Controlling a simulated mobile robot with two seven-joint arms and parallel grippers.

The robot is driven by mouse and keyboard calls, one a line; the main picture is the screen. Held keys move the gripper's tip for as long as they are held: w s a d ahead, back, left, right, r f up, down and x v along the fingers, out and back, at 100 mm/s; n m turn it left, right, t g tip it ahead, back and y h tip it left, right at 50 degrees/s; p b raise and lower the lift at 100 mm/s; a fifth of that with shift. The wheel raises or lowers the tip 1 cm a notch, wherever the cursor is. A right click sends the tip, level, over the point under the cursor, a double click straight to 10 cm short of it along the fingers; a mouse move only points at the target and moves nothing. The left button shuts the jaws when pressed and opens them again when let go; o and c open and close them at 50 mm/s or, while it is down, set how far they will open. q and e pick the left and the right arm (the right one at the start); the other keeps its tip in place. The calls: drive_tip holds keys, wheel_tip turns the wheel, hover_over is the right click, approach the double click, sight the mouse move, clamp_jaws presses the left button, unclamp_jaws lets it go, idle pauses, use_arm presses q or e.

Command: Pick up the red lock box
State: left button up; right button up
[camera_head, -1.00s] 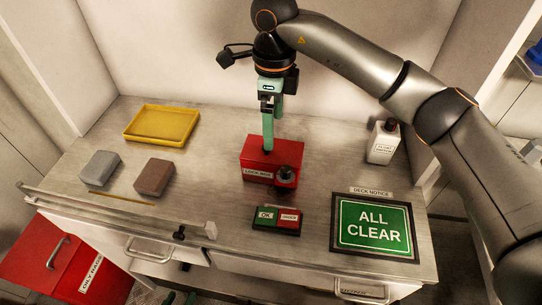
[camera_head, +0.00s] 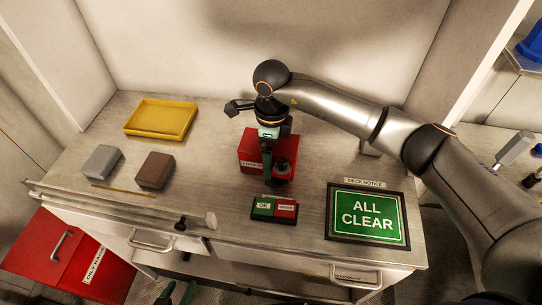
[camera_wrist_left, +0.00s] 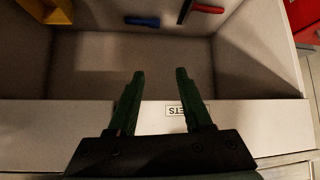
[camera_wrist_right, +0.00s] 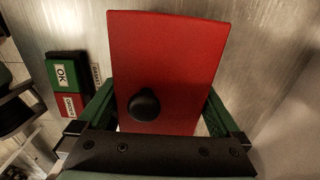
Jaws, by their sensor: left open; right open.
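The red lock box (camera_head: 256,146) stands on the metal worktop, with a dark round knob at its front right. My right gripper (camera_head: 270,178) comes down over it and partly hides it. In the right wrist view the red lock box (camera_wrist_right: 180,65) shows with its black knob between the fingers of my right gripper (camera_wrist_right: 165,108). Those fingers are open, one on each side; I cannot tell if they touch it. My left gripper (camera_head: 178,292) is low in front of the worktop; in the left wrist view it (camera_wrist_left: 160,75) is open and empty.
An OK button panel (camera_head: 274,208) lies just in front of the box. An ALL CLEAR sign (camera_head: 367,216) is to its right. A yellow tray (camera_head: 161,119), grey block (camera_head: 101,161) and brown block (camera_head: 155,171) are at left. An open compartment (camera_wrist_left: 150,60) shows below my left gripper.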

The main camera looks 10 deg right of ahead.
drive_tip(key=shift+c, duration=0.2)
drive_tip(key=shift+r, duration=0.1)
clamp_jaws()
idle(0.5)
